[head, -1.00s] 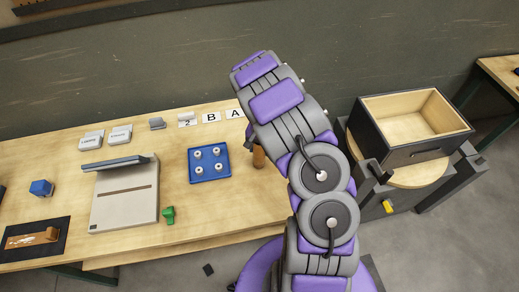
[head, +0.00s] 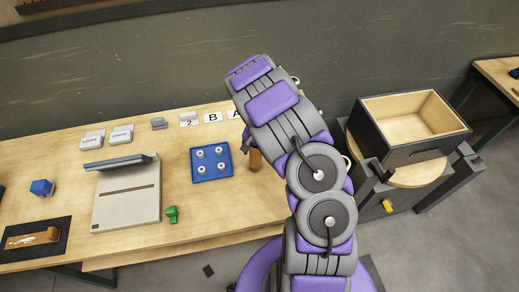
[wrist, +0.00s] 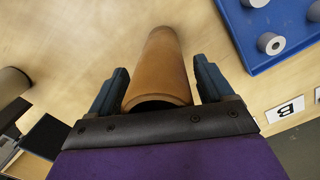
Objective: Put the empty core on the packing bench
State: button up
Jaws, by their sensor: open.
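The empty core is a hollow brown cylinder (head: 255,160) standing on the wooden bench (head: 240,208), right of the blue tray, partly hidden by my arm in the head view. In the wrist view the core (wrist: 163,60) lies between the fingers of my gripper (wrist: 160,78), its dark open end toward me. The fingers are apart, one on each side, with narrow gaps visible beside the core. My gripper is mostly hidden behind my arm in the head view. I cannot tell whether this bench is the packing bench.
The blue tray (head: 211,176) with several white-topped pegs is close to the core. A green object (head: 172,215), a grey flat device (head: 126,195) and label cards (head: 212,118) share the bench. An open box (head: 412,125) stands at right. A tan roll (wrist: 12,86) shows at the wrist view's left edge.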

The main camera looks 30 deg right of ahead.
jog(key=shift+w+a+r, duration=0.1)
jog(key=shift+a+r, duration=0.1)
jog(key=shift+r, duration=0.25)
jog(key=shift+w+a+r, duration=0.1)
jog(key=shift+a+r, duration=0.1)
jog(key=shift+r, duration=0.2)
notch_tip(320, 180, up, 9)
jog(key=d+p, duration=0.1)
jog(key=d, duration=0.2)
jog(key=s+a+r+n, duration=0.1)
jog(key=s+a+r, duration=0.3)
jog(key=s+r, duration=0.3)
jog(key=s+a+r+n, duration=0.1)
jog(key=s+a+r, duration=0.2)
jog(key=s+r, duration=0.35)
jog(key=s+a+r+n, duration=0.2)
jog(key=s+a, duration=0.1)
jog(key=s, duration=0.4)
jog(key=s+a+r+n+g, duration=0.1)
jog(key=s+a+r+n, duration=0.1)
jog(key=s, duration=0.5)
jog(key=s+a+r+n, duration=0.2)
jog(key=s+a+r, duration=0.1)
jog(key=s, duration=0.4)
jog(key=shift+s+a+n, duration=0.25)
jog(key=shift+a+n, duration=0.15)
jog(key=shift+a, duration=0.45)
jog(key=shift+a, duration=0.2)
